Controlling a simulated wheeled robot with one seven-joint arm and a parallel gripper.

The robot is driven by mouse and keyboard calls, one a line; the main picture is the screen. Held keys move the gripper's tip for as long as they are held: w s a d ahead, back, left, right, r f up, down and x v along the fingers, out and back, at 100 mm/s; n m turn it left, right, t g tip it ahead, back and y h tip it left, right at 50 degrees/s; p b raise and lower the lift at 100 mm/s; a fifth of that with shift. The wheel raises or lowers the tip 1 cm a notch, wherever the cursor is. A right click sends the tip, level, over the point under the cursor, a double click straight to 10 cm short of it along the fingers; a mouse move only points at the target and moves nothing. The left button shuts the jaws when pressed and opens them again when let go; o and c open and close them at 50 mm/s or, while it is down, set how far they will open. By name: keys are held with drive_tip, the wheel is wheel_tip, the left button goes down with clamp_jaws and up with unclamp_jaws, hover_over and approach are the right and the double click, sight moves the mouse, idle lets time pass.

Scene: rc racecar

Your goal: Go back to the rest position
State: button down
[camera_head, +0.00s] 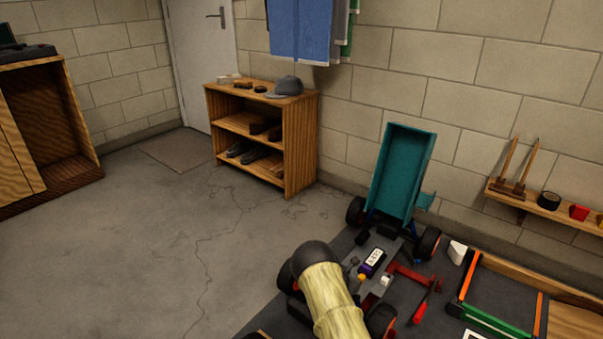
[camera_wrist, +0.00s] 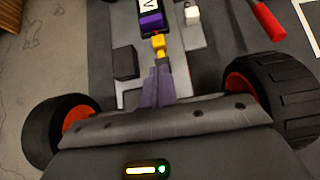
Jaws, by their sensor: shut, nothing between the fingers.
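The RC car chassis (camera_head: 346,262) lies on a dark mat, with black wheels (camera_head: 428,243) on orange hubs. Its teal body shell (camera_head: 400,172) stands tilted up at the far end. A purple, white-labelled battery (camera_head: 372,261) lies on the chassis, and shows at the top of the wrist view (camera_wrist: 151,18). A yellow connector (camera_wrist: 158,42) is beside the battery's near end. My gripper (camera_wrist: 158,72) is shut and empty over the chassis, between two wheels in the picture, its tips near the yellow connector. Whether it touches is unclear. In the head view my arm hides it.
A red-handled tool (camera_head: 421,310) lies right of the chassis, near a wooden tray (camera_head: 570,294). A white block (camera_head: 457,252) lies nearby. A wooden shelf unit (camera_head: 300,140) stands by the wall, and a wall shelf (camera_head: 542,208) holds tools. The floor (camera_head: 120,250) at left is clear.

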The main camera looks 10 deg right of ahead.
drive_tip(key=s+r+m+g+y+p, duration=0.1)
drive_tip(key=s+r+m+p, duration=0.1)
drive_tip(key=s+r+m, duration=0.45)
drive_tip(key=s+a+r+m+g+p, duration=0.1)
drive_tip(key=r+m+p, duration=0.15)
drive_tip(key=r, duration=0.75)
drive_tip(key=s+r+m+g+y+p, duration=0.1)
drive_tip(key=s+r+m, duration=0.35)
drive_tip(key=r, duration=0.35)
drive_tip(key=s+a+r+m+y+p, duration=0.2)
drive_tip(key=s+a+r+m, duration=0.2)
drive_tip(key=s+r, duration=0.35)
drive_tip(key=s+a+r+m+g+y+p, duration=0.1)
drive_tip(key=s+a+r+m+p, duration=0.15)
drive_tip(key=s+r+m, duration=0.45)
drive_tip(key=s+a+r+m+y+p, duration=0.2)
drive_tip(key=s+a+r, duration=0.35)
drive_tip(key=s, duration=0.35)
drive_tip(key=w+p+v, duration=0.2)
drive_tip(key=p+v, duration=1)
drive_tip(key=w+r+p+v, duration=0.1)
drive_tip(key=w+p+v, duration=0.2)
drive_tip(key=p+v, duration=1)
drive_tip(key=w+r+p+v, duration=0.1)
drive_tip(key=w+p+v, duration=0.2)
drive_tip(key=p+v, duration=0.9)
drive_tip(key=shift+d+r+p, duration=0.2)
drive_tip(key=shift+d+p, duration=0.15)
drive_tip(key=shift+p, duration=0.15)
drive_tip(key=shift+f, duration=0.1)
